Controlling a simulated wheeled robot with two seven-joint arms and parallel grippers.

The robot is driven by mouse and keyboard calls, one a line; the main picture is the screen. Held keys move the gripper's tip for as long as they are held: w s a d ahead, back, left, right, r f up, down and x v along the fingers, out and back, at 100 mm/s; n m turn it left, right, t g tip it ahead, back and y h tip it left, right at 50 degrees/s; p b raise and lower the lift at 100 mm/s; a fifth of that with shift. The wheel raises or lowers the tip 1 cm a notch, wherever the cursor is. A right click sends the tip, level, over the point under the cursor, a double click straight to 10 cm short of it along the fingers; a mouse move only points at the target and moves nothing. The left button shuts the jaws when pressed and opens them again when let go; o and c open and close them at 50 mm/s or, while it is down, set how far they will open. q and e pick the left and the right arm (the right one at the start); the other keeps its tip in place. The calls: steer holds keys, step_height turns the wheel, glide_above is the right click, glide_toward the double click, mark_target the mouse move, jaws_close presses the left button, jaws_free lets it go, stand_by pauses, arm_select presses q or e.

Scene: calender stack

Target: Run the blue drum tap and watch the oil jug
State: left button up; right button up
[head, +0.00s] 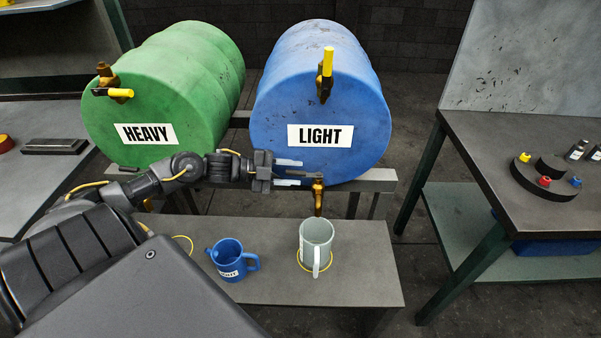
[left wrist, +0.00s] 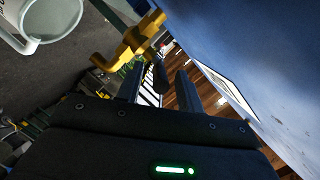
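The blue drum (head: 285,100) lies on a stand with a "LIGHT" label on its end. It has a fitting with an upright yellow handle (head: 327,62) at the top and a brass tap (head: 318,190) at the bottom, which also shows in the left wrist view (left wrist: 128,42). A pale grey jug (head: 316,240) stands under the tap inside a yellow ring; I cannot make out any oil in it or a stream. My left gripper (head: 290,172) is open and empty, just left of the bottom tap and near the drum face. My right gripper is out of view.
A green "HEAVY" drum (head: 170,90) lies to the left. A blue mug labelled "LIGHT" (head: 228,262) stands left of the jug on the low bench (head: 375,265). A side table (head: 500,170) with small parts and bottles is at right. The bench right of the jug is clear.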

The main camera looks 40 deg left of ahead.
mark_target(303, 173)
arm_select(q)
steer(key=shift+x, duration=1.4)
jaws_close()
